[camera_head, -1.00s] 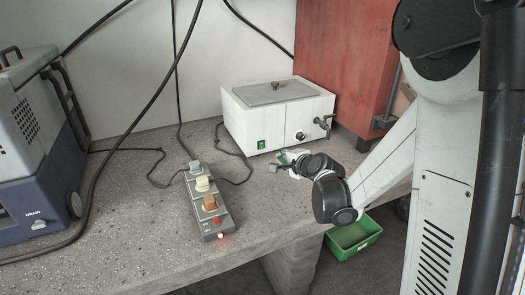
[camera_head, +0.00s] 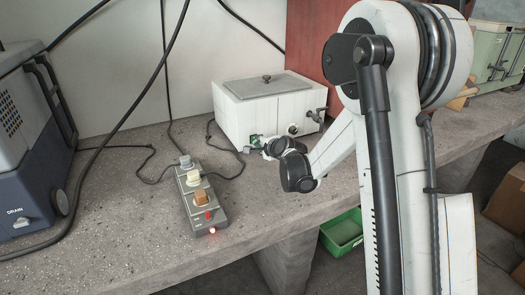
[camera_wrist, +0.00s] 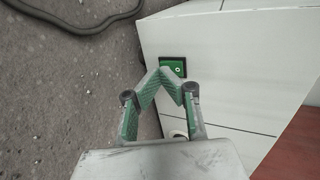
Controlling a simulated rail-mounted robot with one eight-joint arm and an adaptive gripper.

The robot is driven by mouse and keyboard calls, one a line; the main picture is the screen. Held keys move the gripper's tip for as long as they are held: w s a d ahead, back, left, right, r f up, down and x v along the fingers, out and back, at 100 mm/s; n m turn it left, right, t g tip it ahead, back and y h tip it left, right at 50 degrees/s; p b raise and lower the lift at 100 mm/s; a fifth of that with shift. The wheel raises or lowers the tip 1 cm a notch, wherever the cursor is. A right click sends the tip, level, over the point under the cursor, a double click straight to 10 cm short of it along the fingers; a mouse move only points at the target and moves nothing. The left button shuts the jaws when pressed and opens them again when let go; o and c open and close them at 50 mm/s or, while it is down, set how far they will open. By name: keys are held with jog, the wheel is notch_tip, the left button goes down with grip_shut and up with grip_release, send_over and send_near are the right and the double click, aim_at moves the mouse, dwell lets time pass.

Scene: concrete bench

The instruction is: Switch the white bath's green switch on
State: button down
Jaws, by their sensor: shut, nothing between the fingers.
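The white bath (camera_head: 247,122) stands at the back of the bench, a box with a grey lid and a tap at its right. Its green switch (camera_wrist: 173,67) shows in the wrist view on the bath's front, in a black frame with a white mark. In the head view the switch is largely hidden by my gripper. My gripper (camera_wrist: 161,75) has its green-padded fingers shut with nothing between them. The fingertips overlap the switch's lower left edge in the wrist view. I cannot tell if they touch it.
A power strip (camera_head: 205,212) with several plugs and a lit red light lies in front of the bath. A blue-grey machine (camera_head: 30,150) stands at the left. Black cables cross the bench. A green crate (camera_head: 343,232) sits below the bench edge.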

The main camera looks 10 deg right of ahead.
jog(key=shift+w, duration=0.3)
jog(key=shift+w+a+f+b, duration=0.15)
jog(key=shift+w+f+b, duration=0.15)
jog(key=shift+w+f, duration=0.15)
jog(key=shift+r, duration=0.25)
